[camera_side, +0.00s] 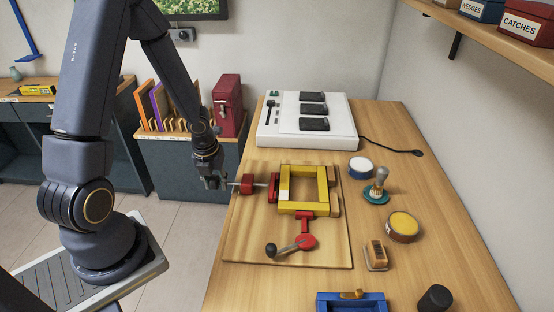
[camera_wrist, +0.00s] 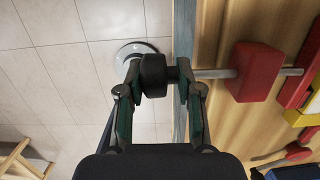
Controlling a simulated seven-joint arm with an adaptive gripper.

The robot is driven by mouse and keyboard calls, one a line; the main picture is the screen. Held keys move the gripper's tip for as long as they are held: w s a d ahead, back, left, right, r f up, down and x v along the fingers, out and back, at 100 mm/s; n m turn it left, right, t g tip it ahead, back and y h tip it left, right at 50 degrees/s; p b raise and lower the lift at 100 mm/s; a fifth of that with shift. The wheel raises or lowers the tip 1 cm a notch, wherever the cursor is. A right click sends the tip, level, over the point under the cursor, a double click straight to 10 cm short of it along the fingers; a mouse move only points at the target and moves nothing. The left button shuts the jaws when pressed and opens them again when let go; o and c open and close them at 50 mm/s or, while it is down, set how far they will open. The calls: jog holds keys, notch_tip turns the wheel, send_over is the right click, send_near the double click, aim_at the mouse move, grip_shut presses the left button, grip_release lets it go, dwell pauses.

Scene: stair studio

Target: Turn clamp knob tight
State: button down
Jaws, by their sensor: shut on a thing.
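The clamp knob (camera_wrist: 155,75) is a dark, ribbed cylinder on the end of a metal rod (camera_wrist: 210,73). In the wrist view my gripper (camera_wrist: 157,78) is shut on it, one finger on each side. The rod runs through a red block (camera_side: 248,184) toward a red jaw (camera_side: 274,188) beside a yellow frame (camera_side: 303,208). In the side view my gripper (camera_side: 214,184) is at the left edge of the wooden board (camera_side: 250,240), and the fingers mostly hide the knob.
A red toggle with a dark-ended lever (camera_side: 288,248) sits below the frame. A white device (camera_side: 280,130) stands behind.

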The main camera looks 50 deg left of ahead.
aim_at(212, 186)
jog(key=shift+s+a, duration=0.25)
jog(key=shift+s, duration=0.15)
jog(key=c, duration=1)
grip_release()
jog(key=shift+o, duration=0.2)
jog(key=shift+w+d, duration=0.1)
jog(key=shift+w, duration=0.05)
notch_tip(212, 186, up, 12)
jog(key=s+d, duration=0.1)
jog(key=shift+s, duration=0.1)
